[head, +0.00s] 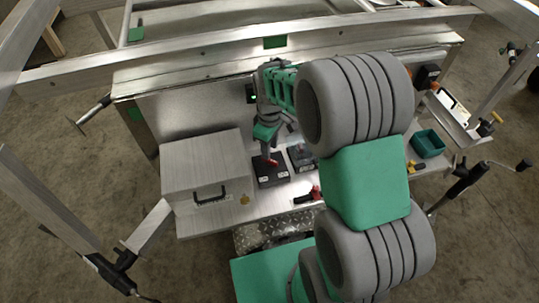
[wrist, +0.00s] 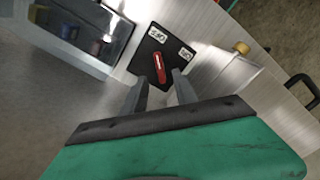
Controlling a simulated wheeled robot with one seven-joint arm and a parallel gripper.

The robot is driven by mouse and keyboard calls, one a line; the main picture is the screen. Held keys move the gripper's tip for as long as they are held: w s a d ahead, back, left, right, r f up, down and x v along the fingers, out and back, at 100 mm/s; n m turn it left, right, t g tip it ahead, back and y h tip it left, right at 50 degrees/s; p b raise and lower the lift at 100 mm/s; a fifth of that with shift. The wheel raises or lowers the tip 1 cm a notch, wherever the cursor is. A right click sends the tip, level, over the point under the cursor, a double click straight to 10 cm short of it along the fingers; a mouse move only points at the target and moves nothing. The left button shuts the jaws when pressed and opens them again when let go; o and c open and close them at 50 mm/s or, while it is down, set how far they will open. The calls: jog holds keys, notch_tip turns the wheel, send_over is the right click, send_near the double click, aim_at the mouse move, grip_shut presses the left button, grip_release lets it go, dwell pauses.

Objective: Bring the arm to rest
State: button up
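My gripper (head: 268,152) hangs over the trailer deck at the end of my bent arm, just above a black switch box (head: 273,176). Beyond the fingertips lies the same black box (wrist: 152,42), with a red lever (wrist: 159,68) and white labels. One label appears to read OFF; the other is hard to read. I cannot tell whether the fingertips touch the box.
A lidded metal case (head: 205,170) with a black handle stands left of the gripper. A second dark box (head: 301,158), a red-and-black tool (head: 307,196) and a green bin (head: 427,143) are to the right. Trailer rails (head: 250,37) cross behind and above the deck.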

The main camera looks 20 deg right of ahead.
notch_tip(320, 180, up, 3)
jog(key=shift+f, duration=0.2)
jog(key=shift+m, duration=1)
jog(key=s+m+g, duration=0.1)
jog(key=s+m, duration=0.6)
jog(key=s, duration=0.6)
notch_tip(320, 180, up, 12)
jog(key=s+t, duration=0.1)
jog(key=t, duration=0.3)
jog(key=shift+f, duration=0.25)
